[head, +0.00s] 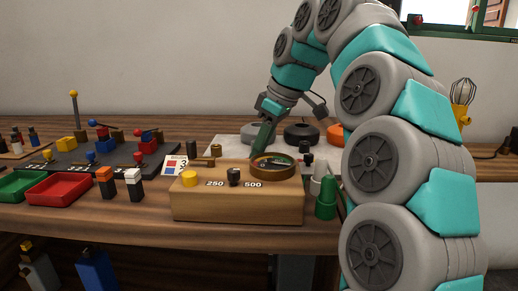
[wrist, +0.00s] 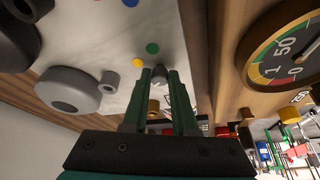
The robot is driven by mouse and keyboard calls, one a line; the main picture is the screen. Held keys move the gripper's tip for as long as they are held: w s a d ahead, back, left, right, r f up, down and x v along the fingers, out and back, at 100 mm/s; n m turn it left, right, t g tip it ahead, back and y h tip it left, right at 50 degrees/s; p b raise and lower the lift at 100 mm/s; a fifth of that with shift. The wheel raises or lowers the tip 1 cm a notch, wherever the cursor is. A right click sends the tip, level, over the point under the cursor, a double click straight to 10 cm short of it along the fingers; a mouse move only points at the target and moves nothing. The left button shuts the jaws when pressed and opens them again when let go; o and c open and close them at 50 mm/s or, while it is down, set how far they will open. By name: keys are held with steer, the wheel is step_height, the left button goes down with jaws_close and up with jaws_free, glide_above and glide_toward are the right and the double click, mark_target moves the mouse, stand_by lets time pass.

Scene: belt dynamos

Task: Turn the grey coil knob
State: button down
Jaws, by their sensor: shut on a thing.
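My gripper (head: 258,153) reaches down behind the wooden gauge box in the head view. The knob is hidden in the head view. A thick grey coil (wrist: 68,90) lies on the pale board left of the fingers; it also shows in the head view (head: 257,131), partly behind my gripper. I cannot tell how far the knob is turned.
The gauge box (head: 240,206) carries a round dial (head: 273,164), a yellow button (head: 189,178) and a black knob (head: 234,176). A black coil (head: 301,133) and an orange coil (head: 337,135) stand right of the grey one. A green cylinder (head: 326,199) stands beside the box.

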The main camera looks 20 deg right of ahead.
steer(key=shift+n, duration=0.5)
steer(key=c, duration=0.7)
jaws_free()
steer(key=shift+g, duration=0.3)
